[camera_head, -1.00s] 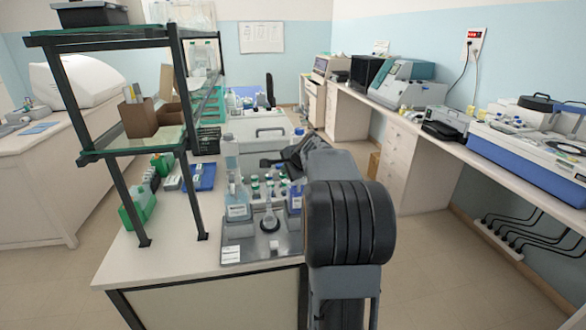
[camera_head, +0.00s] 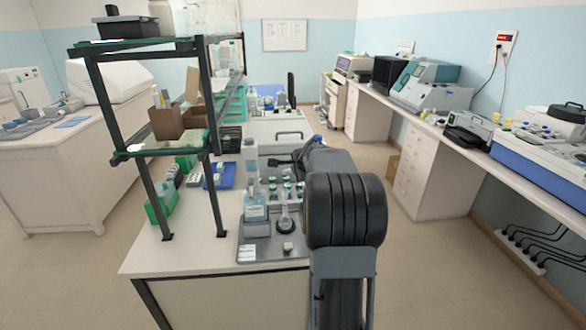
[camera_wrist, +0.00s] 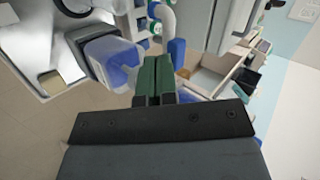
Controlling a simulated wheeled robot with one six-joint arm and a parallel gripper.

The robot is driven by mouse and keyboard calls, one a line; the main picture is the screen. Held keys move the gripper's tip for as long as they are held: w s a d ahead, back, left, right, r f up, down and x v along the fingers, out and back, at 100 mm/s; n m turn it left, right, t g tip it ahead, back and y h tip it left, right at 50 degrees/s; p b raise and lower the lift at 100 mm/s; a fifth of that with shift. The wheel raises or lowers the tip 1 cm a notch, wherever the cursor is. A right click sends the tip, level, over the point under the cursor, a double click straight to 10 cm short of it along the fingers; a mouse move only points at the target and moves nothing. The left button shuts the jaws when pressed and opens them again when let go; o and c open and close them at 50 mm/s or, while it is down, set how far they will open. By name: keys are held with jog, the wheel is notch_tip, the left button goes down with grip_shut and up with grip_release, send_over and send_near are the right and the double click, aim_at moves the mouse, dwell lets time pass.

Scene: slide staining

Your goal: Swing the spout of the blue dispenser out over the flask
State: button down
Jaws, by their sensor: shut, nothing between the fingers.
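My gripper shows in the wrist view (camera_wrist: 158,72) with its green fingers together and nothing between them. A clear bottle with blue liquid (camera_wrist: 112,62) is just left of the fingers there, and a pale curved tube (camera_wrist: 165,18) is beyond the tips. I cannot tell whether this tube is the spout. In the head view a tall labelled bottle with pale blue liquid (camera_head: 255,207) stands at the tray's left. The flask (camera_head: 285,222) stands to its right on a dark round base. My arm hides the tray's right side, where a blue bottle showed earlier.
The grey tray (camera_head: 262,248) lies at the bench's front edge, with several small capped bottles (camera_head: 287,190) behind the flask. A shelf frame (camera_head: 214,185) stands to the left. The floor right of the bench is clear.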

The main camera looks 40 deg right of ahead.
jog(key=s+a+r+b, duration=0.3)
jog(key=s+a+r, duration=0.2)
jog(key=s, duration=0.5)
jog(key=shift+a+r+b, duration=0.25)
jog(key=shift+r+b, duration=0.1)
jog(key=shift+r, duration=0.4)
dwell(0.4)
